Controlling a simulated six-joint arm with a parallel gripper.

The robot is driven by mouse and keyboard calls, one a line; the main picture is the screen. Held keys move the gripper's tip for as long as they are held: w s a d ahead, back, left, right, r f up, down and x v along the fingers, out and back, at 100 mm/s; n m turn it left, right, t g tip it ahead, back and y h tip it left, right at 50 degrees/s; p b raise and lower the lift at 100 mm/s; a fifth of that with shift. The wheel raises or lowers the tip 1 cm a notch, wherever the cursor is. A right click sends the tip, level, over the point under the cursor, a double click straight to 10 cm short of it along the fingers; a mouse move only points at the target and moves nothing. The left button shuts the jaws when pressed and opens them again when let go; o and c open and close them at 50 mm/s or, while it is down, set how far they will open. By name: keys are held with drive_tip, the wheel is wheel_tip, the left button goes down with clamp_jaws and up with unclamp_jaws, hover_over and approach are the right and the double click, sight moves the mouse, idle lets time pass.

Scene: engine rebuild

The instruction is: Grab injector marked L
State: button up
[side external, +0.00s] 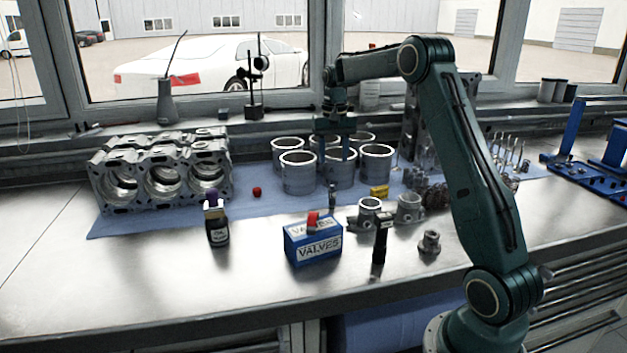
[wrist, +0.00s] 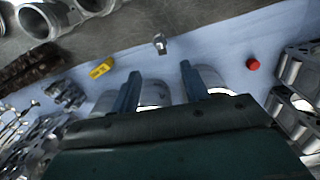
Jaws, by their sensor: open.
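My gripper (side external: 335,150) is open and empty, pointing down among the metal cylinder sleeves (side external: 298,172). In the wrist view, its two blue fingers (wrist: 159,70) stand apart with nothing between them. A small upright metal part (side external: 332,194), perhaps an injector, stands on the blue mat behind the valves box. In the wrist view, the small metal part (wrist: 160,43) lies just beyond the fingertips, roughly centred on the gap and apart from them. I cannot read an L on any part.
A blue-and-white valves box (side external: 313,241), a dark bottle (side external: 217,231) and a dark upright tool (side external: 380,240) stand in front. A yellow box (side external: 379,191) and a red object (side external: 257,191) flank the small part. The engine block (side external: 162,172) is at left.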

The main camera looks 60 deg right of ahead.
sight(331, 196)
wheel_tip(331, 196, down, 8)
drive_tip(key=shift+f, duration=0.3)
idle(0.3)
drive_tip(key=shift+f, duration=0.1)
drive_tip(key=shift+w+f, duration=0.2)
drive_tip(key=shift+f, duration=2.3)
clamp_jaws()
